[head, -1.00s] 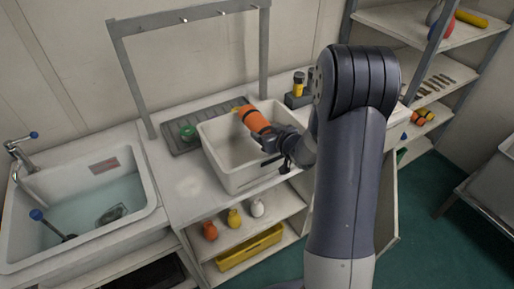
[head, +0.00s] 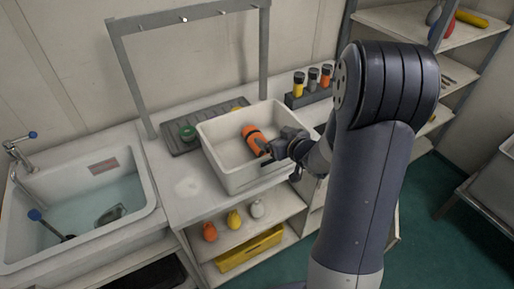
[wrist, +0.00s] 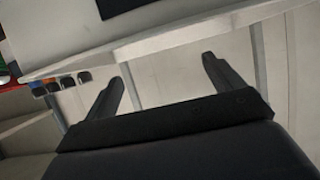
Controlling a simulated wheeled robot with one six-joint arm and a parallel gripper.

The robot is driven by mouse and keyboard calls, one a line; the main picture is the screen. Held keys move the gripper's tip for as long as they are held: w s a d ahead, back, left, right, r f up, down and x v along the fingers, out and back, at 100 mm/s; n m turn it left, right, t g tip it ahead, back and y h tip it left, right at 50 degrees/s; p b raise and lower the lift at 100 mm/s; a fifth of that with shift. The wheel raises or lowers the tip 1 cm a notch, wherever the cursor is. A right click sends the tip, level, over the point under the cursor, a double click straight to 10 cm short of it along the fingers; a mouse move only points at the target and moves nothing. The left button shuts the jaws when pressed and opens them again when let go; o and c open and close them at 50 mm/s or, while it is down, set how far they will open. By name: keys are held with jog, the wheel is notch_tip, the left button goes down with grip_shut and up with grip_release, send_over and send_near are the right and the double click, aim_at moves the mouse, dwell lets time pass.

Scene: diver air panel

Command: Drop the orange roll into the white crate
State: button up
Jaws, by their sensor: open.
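The orange roll (head: 254,139), with a dark band, is inside the white crate (head: 222,173) on the counter, tilted near the crate's middle right. My gripper (head: 268,156) is above the right part of the crate, close to the roll's lower end. In the wrist view my gripper (wrist: 165,85) shows two spread fingers with nothing between them. The wrist view does not show the roll.
A dark ribbed mat (head: 178,143) with a green round item (head: 188,132) lies behind the crate. A rack with several bottles (head: 312,88) stands at the right. A sink (head: 95,205) is at the left, and a grey frame (head: 128,75) rises behind.

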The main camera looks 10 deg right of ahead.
jog(key=shift+v, duration=2.75)
jog(key=p+x, duration=0.1)
jog(key=x, duration=0.9)
jog(key=shift+w+a+f, duration=0.1)
jog(key=shift+w+a, duration=0.1)
jog(key=shift+w, duration=0.15)
notch_tip(320, 180, up, 4)
jog(key=p, duration=0.3)
jog(key=shift+w+f, duration=0.1)
jog(key=shift+f, duration=0.15)
